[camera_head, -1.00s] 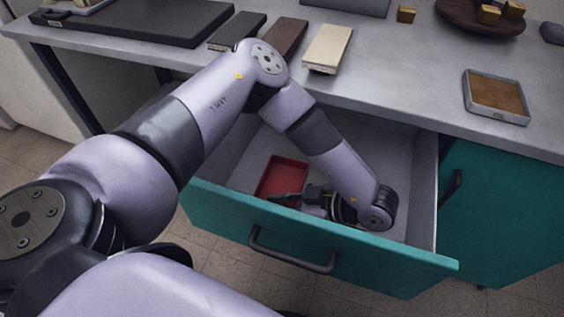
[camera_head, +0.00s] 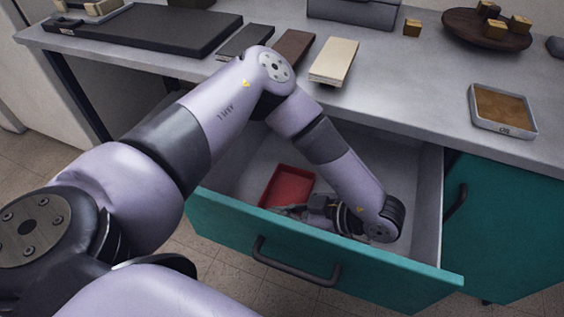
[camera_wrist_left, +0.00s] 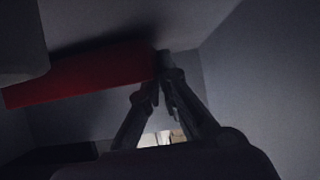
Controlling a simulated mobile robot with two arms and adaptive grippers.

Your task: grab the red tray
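The red tray (camera_head: 287,184) lies inside the open drawer, toward its left part. It also shows in the left wrist view as a dim red band (camera_wrist_left: 85,78) reaching to the fingertips. My left gripper (camera_head: 288,210) is down in the drawer at the tray's near edge. In the left wrist view its two fingers (camera_wrist_left: 159,82) converge and nearly meet at the end of the tray's wall, seemingly closed on it; the contact is dark. My arm hides part of the drawer. My right gripper is not in view.
The teal drawer front (camera_head: 315,250) and its grey walls enclose the gripper closely. The counter (camera_head: 400,105) overhangs behind. On it are a cream book (camera_head: 334,61), dark books, a cork-filled square tray (camera_head: 502,108) and a brown dish (camera_head: 465,32) with blocks.

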